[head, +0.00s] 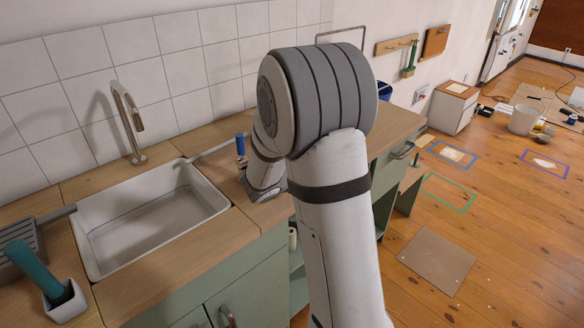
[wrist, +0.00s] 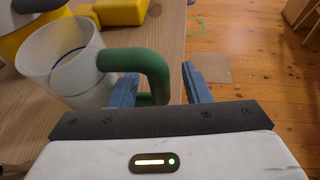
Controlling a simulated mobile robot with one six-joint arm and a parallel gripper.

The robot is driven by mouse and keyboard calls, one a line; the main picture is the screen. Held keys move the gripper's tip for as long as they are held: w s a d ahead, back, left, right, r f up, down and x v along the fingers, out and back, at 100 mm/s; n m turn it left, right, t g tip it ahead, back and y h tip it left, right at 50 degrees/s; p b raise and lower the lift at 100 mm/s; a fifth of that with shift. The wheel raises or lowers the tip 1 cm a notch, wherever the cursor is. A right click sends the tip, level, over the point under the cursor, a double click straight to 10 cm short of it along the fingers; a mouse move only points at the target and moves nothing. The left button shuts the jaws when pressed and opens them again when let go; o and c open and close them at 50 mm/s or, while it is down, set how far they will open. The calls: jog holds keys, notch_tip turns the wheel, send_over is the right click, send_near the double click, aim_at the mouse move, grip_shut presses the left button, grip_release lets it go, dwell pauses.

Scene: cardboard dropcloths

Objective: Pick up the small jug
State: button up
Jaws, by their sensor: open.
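The small jug (wrist: 72,68) is white with a thick green handle (wrist: 125,59). In the wrist view it stands upright on the wooden worktop at the left. My gripper (wrist: 160,78) has its blue fingers open, one on each side of the handle's outer part. The left finger is close to the jug's body, inside the handle loop; the right finger is apart from the handle. I cannot tell whether the left finger touches the jug. In the head view my arm hides the jug and the fingertips.
Yellow things (wrist: 124,12) lie behind the jug, and another yellow and grey thing is at its left. The head view shows a white sink (head: 150,222) left of my arm and a tap (head: 130,118) behind it.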

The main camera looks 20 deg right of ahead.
jog(key=shift+c, duration=0.4)
grip_shut()
jog(key=shift+r, duration=0.15)
jog(key=shift+r+p, duration=0.7)
jog(key=shift+r, duration=4.15)
